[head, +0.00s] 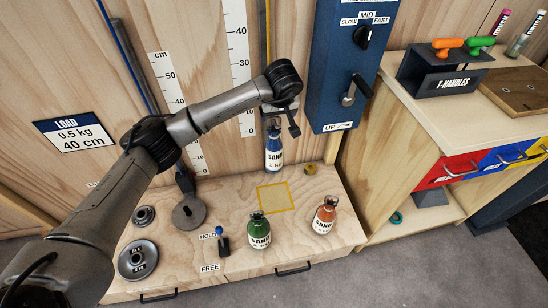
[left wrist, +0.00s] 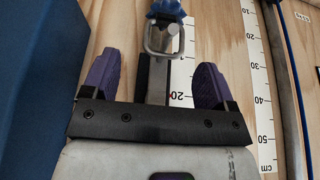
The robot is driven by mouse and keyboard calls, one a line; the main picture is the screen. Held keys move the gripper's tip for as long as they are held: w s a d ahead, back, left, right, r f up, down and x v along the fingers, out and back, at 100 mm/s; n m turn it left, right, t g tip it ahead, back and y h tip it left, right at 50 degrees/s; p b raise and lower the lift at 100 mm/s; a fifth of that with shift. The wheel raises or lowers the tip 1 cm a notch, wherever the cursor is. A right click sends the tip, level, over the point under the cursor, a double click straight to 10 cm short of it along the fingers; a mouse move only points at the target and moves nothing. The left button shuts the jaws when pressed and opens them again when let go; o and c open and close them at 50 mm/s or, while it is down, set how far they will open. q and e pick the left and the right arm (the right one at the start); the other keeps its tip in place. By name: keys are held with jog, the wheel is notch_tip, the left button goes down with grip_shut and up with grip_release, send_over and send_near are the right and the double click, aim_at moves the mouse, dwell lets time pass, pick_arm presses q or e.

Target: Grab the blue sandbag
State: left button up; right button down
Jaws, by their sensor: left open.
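The blue sandbag (head: 273,155) is upright near the back panel, in front of a height scale. My left gripper (head: 284,117) is directly above its neck in the head view. In the left wrist view, my left gripper (left wrist: 157,66) is open, its two purple fingers wide apart. Finger contact with the loop is not visible. My right gripper is not in view.
A green sandbag (head: 259,232) and an orange sandbag (head: 325,215) stand on the bench (head: 305,250) with round weights (head: 138,260). A blue control box (head: 347,60) is close right of my gripper. A yellow-outlined square (head: 275,197) on the bench is bare.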

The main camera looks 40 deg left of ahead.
aim_at(274, 120)
pick_arm(q)
jog(key=shift+s+b+x, duration=0.15)
jog(key=shift+b+x, duration=0.75)
jog(key=shift+x, duration=0.2)
jog(key=shift+s+b+x, duration=0.15)
jog(key=shift+b+x, duration=0.75)
jog(key=shift+x, duration=0.2)
jog(key=shift+w+a+f, duration=0.15)
jog(key=shift+a+f, duration=0.1)
jog(key=shift+f, duration=0.2)
jog(key=shift+r, duration=0.1)
jog(key=shift+c, duration=0.5)
jog(key=c, duration=1.2)
grip_shut()
jog(key=shift+r, duration=0.1)
